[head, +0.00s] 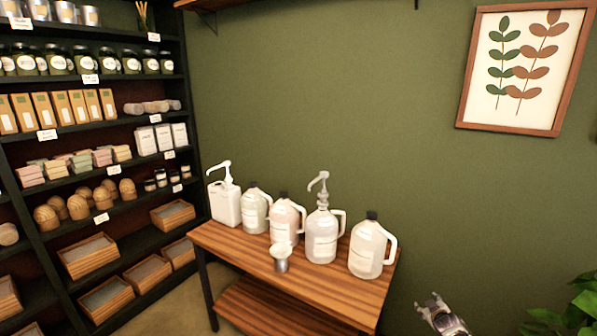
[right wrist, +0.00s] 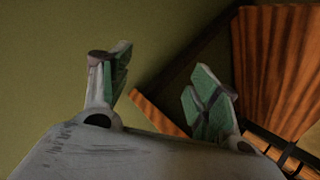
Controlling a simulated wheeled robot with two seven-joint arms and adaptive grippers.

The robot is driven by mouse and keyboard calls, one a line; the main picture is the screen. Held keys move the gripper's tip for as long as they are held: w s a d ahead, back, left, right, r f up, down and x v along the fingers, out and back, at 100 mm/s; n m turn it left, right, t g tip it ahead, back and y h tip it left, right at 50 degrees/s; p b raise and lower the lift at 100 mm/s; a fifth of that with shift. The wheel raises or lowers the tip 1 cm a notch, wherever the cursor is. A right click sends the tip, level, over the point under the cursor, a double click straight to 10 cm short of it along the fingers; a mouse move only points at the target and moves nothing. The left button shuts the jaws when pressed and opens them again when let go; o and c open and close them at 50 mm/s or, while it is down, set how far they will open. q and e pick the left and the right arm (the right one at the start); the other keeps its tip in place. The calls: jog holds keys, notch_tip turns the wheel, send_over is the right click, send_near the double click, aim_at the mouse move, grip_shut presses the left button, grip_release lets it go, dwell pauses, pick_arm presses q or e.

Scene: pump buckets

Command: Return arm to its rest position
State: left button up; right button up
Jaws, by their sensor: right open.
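My right gripper (head: 434,300) shows at the bottom right of the head view, in front of the green wall and to the right of the wooden table. In the right wrist view its two green-padded fingers (right wrist: 165,90) stand wide apart with nothing between them. It is apart from the table and the jugs. My left gripper is in neither view.
A wooden table (head: 345,293) holds several jugs, two of them with pumps: a white one (head: 226,204) and a clear one (head: 322,236). Shelves (head: 70,220) are at left, a plant (head: 570,310) at bottom right.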

jog(key=s+a+f+g+y, duration=0.15)
jog(key=s+a+f, duration=0.35)
jog(key=s+f, duration=0.5)
jog(key=s+a+f+m+g, duration=0.15)
jog(key=s+a+f, duration=0.25)
jog(key=s+f, duration=0.6)
jog(key=s+a+f+g, duration=0.2)
jog(key=s+a+f, duration=0.3)
jog(key=s+f, duration=0.5)
jog(key=s+a+f+g, duration=0.1)
jog(key=s+a+f, duration=0.2)
jog(key=s, duration=0.9)
jog(key=s+a+f+g+y, duration=0.1)
jog(key=s+a+f+g, duration=0.1)
jog(key=s, duration=1.1)
jog(key=s+a+f+g, duration=0.2)
jog(key=s+a+f, duration=0.3)
jog(key=s, duration=0.8)
jog(key=shift+a+y, duration=0.35)
jog(key=shift+a, duration=0.1)
jog(key=shift+o, duration=0.3)
jog(key=shift+m, duration=0.25)
